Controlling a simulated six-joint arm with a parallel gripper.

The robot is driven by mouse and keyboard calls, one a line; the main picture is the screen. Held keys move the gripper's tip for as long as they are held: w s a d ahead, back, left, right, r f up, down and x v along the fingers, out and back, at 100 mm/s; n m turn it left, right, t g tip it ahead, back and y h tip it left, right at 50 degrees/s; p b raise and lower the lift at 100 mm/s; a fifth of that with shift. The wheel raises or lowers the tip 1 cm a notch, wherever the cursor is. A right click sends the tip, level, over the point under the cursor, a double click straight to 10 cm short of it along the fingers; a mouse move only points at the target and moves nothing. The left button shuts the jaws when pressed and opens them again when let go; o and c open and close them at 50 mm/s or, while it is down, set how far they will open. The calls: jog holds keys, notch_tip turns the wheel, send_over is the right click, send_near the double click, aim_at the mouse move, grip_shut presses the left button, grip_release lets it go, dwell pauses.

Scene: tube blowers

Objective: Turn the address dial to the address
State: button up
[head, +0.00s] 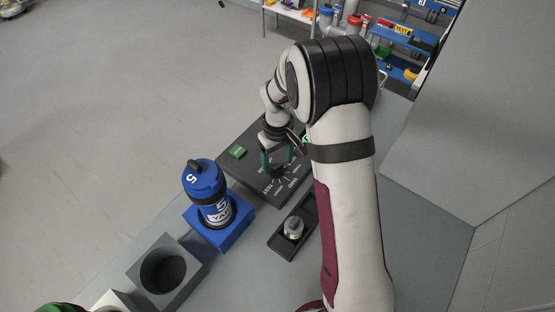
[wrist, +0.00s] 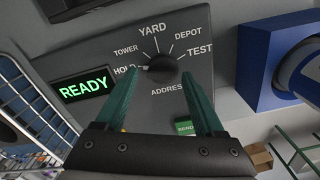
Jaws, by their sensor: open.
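The black address dial (wrist: 163,69) is on a dark panel (wrist: 105,45), below an arc of labels reading HOLD, TOWER, YARD, DEPOT and TEST. Its light pointer mark is on the left side, towards HOLD. My gripper (wrist: 163,76) is open. Its two green fingers are on either side of the dial in the wrist view; I cannot tell whether they touch it. In the head view my gripper (head: 276,160) is over the panel and partly covers the dial. A blue canister (head: 207,190) stands upright in a blue holder (head: 232,230). It bears a 5 and lettering that appears to read YARD.
A lit READY display (wrist: 85,88) is left of the dial, and a green SEND button (wrist: 185,128) is below. A grey socket block (head: 165,275) and a black tray (head: 275,243) with a metal piece (head: 293,228) are near the panel.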

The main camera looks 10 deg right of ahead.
jog(key=shift+f, duration=0.25)
jog(key=shift+c, duration=0.3)
grip_shut()
